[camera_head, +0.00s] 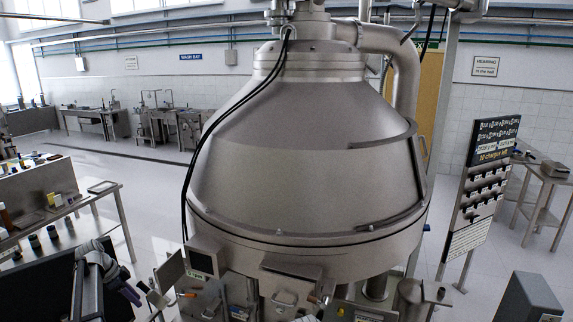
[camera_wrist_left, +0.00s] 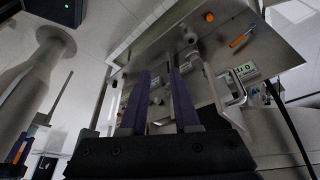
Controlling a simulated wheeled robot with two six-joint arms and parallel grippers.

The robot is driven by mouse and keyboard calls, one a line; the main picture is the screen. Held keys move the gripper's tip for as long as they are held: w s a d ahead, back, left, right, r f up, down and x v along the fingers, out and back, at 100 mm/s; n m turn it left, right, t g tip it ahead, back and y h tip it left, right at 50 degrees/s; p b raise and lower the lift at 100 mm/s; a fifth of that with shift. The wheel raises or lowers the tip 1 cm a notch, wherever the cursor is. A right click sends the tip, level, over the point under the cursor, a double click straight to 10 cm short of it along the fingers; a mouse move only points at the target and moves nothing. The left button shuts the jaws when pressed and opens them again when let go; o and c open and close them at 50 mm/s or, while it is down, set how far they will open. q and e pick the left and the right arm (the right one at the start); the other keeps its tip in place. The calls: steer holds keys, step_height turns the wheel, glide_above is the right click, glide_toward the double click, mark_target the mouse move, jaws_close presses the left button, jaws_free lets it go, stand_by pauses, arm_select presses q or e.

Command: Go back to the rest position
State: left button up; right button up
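My left gripper (camera_head: 132,293) is at the lower left of the head view, in front of and left of the separator's base. In the left wrist view its two dark purple fingers (camera_wrist_left: 160,76) stand apart with nothing between them. The large steel disc separator (camera_head: 300,135), a cone-shaped bowl with a pipe on top, fills the middle of the head view. The left wrist view looks onto a metal panel (camera_wrist_left: 270,62) with an orange knob and an orange-handled item. My right gripper does not show in either view.
A side table (camera_head: 70,236) with small bottles and jars stands at the left. A sign board (camera_head: 478,190) with rows of dark items stands at the right, near steel tables (camera_head: 548,172). A grey box (camera_head: 527,300) is at the lower right. Open floor lies behind the side table.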

arm_select(q)
steer(key=s+d+f+n+g+b, duration=0.1)
steer(key=s+d+f+b, duration=0.2)
steer(key=d, duration=0.5)
steer(key=s+d+f+n+y+b, duration=0.1)
steer(key=s+d+f+b, duration=0.2)
steer(key=d, duration=0.5)
steer(key=s+d+f+n+g+b, duration=0.1)
steer(key=d+f+b, duration=0.2)
steer(key=d+f, duration=0.35)
steer(key=s+d+f+n+y+b, duration=0.2)
steer(key=s+d+f+b, duration=0.3)
steer(key=s+d, duration=0.5)
steer(key=s+d+f+n+y+b, duration=0.1)
steer(key=s+d+f+b, duration=0.4)
steer(key=s+d, duration=0.5)
steer(key=shift+s+d+f+n+y+b, duration=0.15)
steer(key=shift+s+d+n+y+b, duration=0.25)
steer(key=shift+n+b, duration=0.5)
steer(key=shift+w, duration=0.1)
